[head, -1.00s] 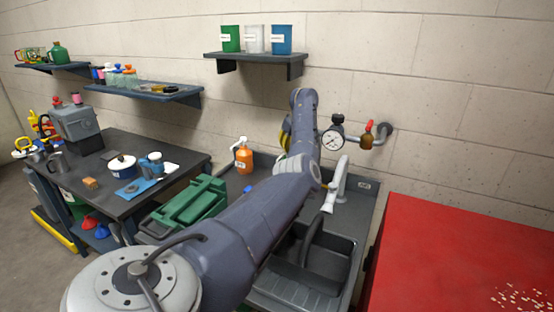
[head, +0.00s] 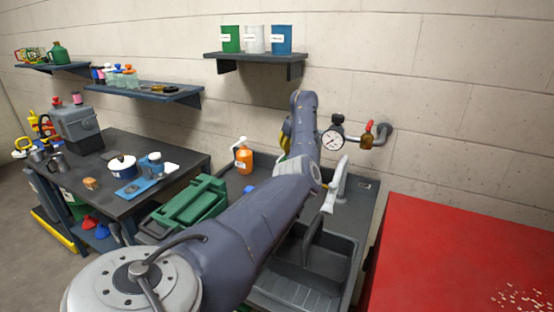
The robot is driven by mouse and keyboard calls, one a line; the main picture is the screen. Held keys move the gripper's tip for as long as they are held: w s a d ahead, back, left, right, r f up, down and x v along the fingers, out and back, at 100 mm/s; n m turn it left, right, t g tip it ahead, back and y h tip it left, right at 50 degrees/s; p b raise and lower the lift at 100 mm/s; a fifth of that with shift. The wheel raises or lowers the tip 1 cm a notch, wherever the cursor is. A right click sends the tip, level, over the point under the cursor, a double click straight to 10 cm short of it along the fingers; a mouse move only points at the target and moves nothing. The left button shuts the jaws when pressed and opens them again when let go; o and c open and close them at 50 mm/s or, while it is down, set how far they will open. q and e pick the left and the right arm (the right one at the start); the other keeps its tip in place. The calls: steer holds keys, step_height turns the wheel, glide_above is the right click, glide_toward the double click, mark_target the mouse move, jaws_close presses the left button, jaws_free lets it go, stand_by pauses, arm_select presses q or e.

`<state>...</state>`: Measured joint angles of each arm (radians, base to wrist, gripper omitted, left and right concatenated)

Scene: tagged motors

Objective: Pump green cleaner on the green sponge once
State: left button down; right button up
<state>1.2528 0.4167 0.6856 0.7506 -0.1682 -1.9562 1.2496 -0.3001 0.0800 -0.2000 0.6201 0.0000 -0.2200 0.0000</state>
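My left arm reaches from the bottom of the head view up over the sink. Its forearm hides most of my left gripper (head: 286,132); only a small dark and yellow-green sliver shows at the arm's left edge, and the fingertips cannot be made out. I cannot tell whether part of that sliver is a green bottle. An orange pump bottle (head: 243,160) with a white pump head stands upright at the back of the sink counter, left of the arm and apart from it. I cannot make out a green cleaner bottle or a green sponge. My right gripper is out of view.
The grey sink (head: 300,287) has a pale faucet (head: 338,187). A green toolbox (head: 190,207) stands to its left, and a red tabletop (head: 460,255) to its right. A pressure gauge (head: 332,140) and pipe project from the wall. A shelf (head: 257,58) hangs above.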

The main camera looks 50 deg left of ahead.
arm_select(q)
steer(key=shift+r, duration=2.15)
steer(key=shift+r, duration=3)
